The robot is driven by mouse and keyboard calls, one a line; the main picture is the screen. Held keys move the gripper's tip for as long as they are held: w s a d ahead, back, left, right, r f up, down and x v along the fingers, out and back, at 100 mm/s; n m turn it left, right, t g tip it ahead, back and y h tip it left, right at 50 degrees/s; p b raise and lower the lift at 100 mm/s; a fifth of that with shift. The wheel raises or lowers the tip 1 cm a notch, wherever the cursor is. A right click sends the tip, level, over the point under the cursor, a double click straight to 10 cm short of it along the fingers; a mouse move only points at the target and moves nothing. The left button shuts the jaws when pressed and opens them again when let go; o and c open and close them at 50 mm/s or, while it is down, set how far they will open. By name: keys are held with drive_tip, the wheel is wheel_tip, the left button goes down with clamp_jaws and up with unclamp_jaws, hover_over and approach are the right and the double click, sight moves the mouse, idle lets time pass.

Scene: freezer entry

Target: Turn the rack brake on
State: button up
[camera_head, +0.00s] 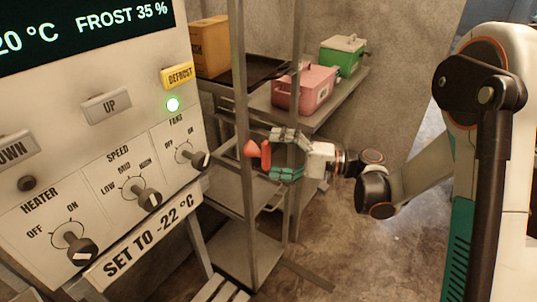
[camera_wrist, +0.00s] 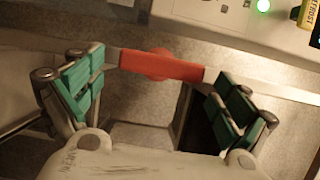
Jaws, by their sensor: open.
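The rack brake appears to be the red handle (camera_head: 265,155) at a post of the metal rack in the head view; its on or off setting cannot be read. In the wrist view the red bar (camera_wrist: 160,66) lies crosswise ahead of the palm, between the green-padded fingers. My gripper (camera_head: 279,154) is open, its fingers spread above and below the handle's level in the head view. In the wrist view my gripper (camera_wrist: 158,88) shows gaps beside the bar's ends, though the left finger is close to it. I cannot tell whether they touch.
A control panel (camera_head: 100,130) with knobs and buttons stands at the left, close to the rack post (camera_head: 240,100). Shelves behind hold a pink box (camera_head: 304,90), a green box (camera_head: 342,55) and a cardboard box (camera_head: 210,47). Floor (camera_head: 345,260) is clear at lower right.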

drive_tip(key=s+d, duration=0.1)
drive_tip(key=d, duration=0.9)
drive_tip(key=shift+s, duration=0.2)
drive_tip(key=s+r+m+t+h, duration=0.1)
drive_tip(key=s+t+h, duration=0.1)
drive_tip(key=s+h, duration=0.8)
drive_tip(key=s+d+n+t+h, duration=0.2)
drive_tip(key=s+d+h, duration=0.5)
drive_tip(key=s+d, duration=0.4)
drive_tip(key=shift+s+d+r+n+h, duration=0.15)
drive_tip(key=shift+d+n+h, duration=0.15)
drive_tip(key=shift+d+h, duration=0.1)
